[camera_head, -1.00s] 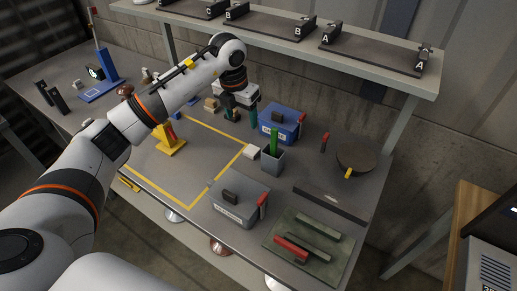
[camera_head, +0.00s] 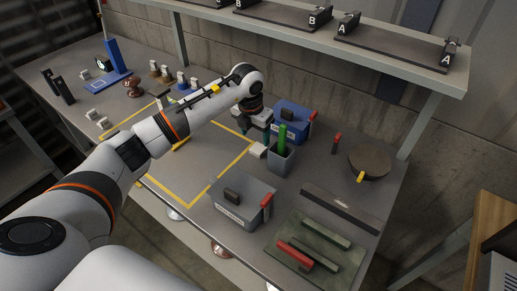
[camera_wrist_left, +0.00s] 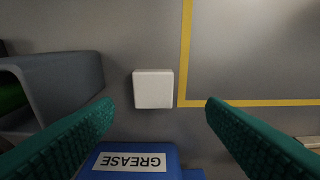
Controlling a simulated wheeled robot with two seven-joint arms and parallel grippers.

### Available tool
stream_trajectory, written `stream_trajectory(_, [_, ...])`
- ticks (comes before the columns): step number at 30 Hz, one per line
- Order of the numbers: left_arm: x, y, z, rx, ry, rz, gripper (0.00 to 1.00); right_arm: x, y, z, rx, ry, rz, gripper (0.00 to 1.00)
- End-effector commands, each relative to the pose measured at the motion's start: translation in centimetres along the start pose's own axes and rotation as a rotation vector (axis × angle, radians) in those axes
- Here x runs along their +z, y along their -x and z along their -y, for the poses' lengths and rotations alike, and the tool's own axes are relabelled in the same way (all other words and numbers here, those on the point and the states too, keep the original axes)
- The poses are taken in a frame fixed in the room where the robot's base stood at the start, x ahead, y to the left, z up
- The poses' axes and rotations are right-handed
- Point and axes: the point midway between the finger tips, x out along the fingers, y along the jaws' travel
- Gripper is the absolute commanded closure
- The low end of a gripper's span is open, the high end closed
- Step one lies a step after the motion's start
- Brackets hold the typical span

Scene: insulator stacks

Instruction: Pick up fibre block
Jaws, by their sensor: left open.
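A small white block (camera_head: 258,150), which I take to be the fibre block, lies on the grey table next to the corner of the yellow outline. In the left wrist view the white block (camera_wrist_left: 153,88) lies flat, slightly beyond the fingertips and between their lines. My left gripper (camera_head: 256,132) is open, pointing down above the table just behind the block. Its two teal fingers (camera_wrist_left: 160,110) are wide apart with nothing between them. The height of the fingertips over the table is hard to tell. My right gripper is not in view.
A grey cup (camera_head: 280,160) with a green item stands close beside the block. A blue GREASE box (camera_head: 292,121) stands just behind it. A grey box (camera_head: 242,203) and a green mat (camera_head: 300,265) are nearer. The yellow-outlined area (camera_head: 205,162) looks largely clear.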

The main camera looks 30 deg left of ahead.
Motion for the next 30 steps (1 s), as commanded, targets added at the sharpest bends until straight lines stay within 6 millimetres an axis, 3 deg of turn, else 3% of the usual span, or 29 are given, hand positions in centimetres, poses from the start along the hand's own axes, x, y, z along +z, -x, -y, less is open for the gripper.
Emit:
stream_trajectory(9, [0.3, -4.3, -0.8, 0.001, 0.001, 0.003, 0.35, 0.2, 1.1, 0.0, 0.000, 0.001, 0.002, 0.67])
stream_trajectory(18, [0.3, -5.0, -0.8, 0.001, 0.000, 0.000, 0.35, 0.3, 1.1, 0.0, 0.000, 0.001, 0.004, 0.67])
stream_trajectory(20, [0.3, -5.0, -0.7, 0.001, 0.000, 0.000, 0.41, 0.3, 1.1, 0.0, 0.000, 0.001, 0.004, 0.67])
stream_trajectory(27, [0.3, -5.0, -0.7, 0.001, 0.000, 0.000, 0.80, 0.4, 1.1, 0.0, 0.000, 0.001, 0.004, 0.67])
stream_trajectory(30, [0.3, -5.0, -0.7, 0.000, 0.000, 0.000, 0.82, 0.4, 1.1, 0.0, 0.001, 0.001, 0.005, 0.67])
